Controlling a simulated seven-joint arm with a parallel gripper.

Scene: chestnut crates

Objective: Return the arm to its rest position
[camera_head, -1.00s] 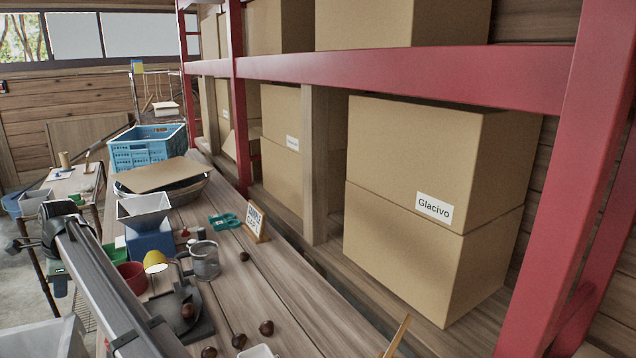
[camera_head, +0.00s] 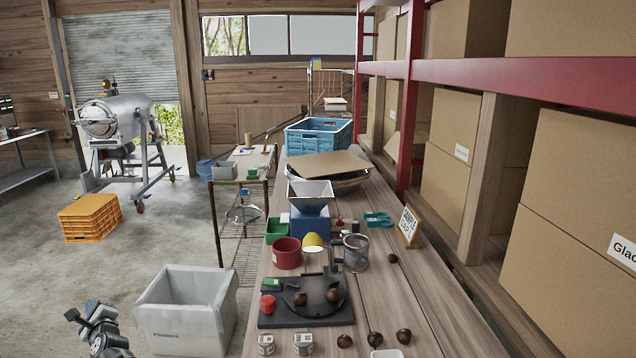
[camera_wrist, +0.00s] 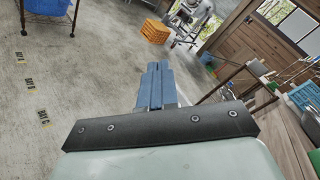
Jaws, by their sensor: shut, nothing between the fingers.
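My gripper (camera_wrist: 155,88) shows in the wrist view as two blue fingers shut together with nothing between them. It points out over the bare concrete floor, left of the bench, and touches nothing. In the head view a small dark and grey part of my arm shows at the lower left corner, beside the white bin; the fingers cannot be made out there.
A white bin (camera_head: 178,318) stands left of the wooden bench (camera_head: 425,290). The bench holds chestnuts (camera_head: 374,339), a black plate device (camera_head: 305,312), a red cup (camera_head: 287,252) and a blue crate (camera_head: 318,134). Orange crates (camera_head: 90,217) stand on open floor.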

